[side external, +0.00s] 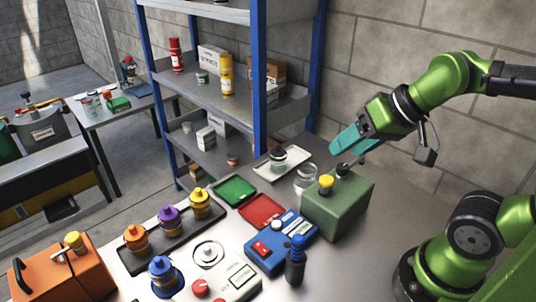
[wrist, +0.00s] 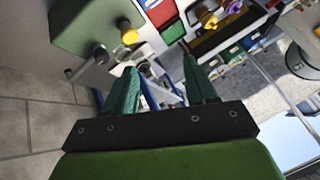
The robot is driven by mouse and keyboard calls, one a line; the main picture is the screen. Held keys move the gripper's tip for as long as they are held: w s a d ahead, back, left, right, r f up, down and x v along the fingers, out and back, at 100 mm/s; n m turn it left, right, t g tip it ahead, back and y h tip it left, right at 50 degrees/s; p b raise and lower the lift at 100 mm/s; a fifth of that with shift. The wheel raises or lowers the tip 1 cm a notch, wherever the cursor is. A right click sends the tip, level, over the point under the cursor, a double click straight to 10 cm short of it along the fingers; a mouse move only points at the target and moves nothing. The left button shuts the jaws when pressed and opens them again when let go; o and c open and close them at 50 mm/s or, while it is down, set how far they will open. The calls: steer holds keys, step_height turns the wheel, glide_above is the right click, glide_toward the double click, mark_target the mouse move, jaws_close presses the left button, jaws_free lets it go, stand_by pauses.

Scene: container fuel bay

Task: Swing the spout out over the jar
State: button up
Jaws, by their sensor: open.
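The green fuel container (side external: 338,208) stands at the back right of the bench, with a yellow cap (side external: 326,181) on top. A dark spout (side external: 343,170) sits behind the cap, near the container's back edge. In the wrist view the spout (wrist: 98,55) shows as a dark fitting with a thin arm toward the lower left. A clear glass jar (side external: 306,178) stands left of the container; I cannot make it out surely in the wrist view. My gripper (side external: 343,152), with teal fingers, is open and empty, just above and behind the spout, apparently not touching it.
A white tray (side external: 282,166) with a small jar lies behind the glass jar. Green (side external: 234,191) and red (side external: 262,210) trays lie to the left. A blue box (side external: 281,243) and a dark bottle (side external: 295,264) stand in front. Blue-posted shelving rises behind the bench.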

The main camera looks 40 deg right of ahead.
mark_target(343, 165)
steer(key=w+d+r+m+g+h, duration=0.25)
steer(key=w+d+m+g, duration=0.35)
steer(key=d, duration=0.4)
steer(key=shift+n+g+y, duration=0.25)
steer(key=shift+n+g, duration=0.35)
steer(key=f, duration=1.5)
steer(key=shift+w+a+f, duration=0.15)
steer(key=shift+a, duration=0.05)
steer(key=shift+c, duration=0.4)
jaws_close()
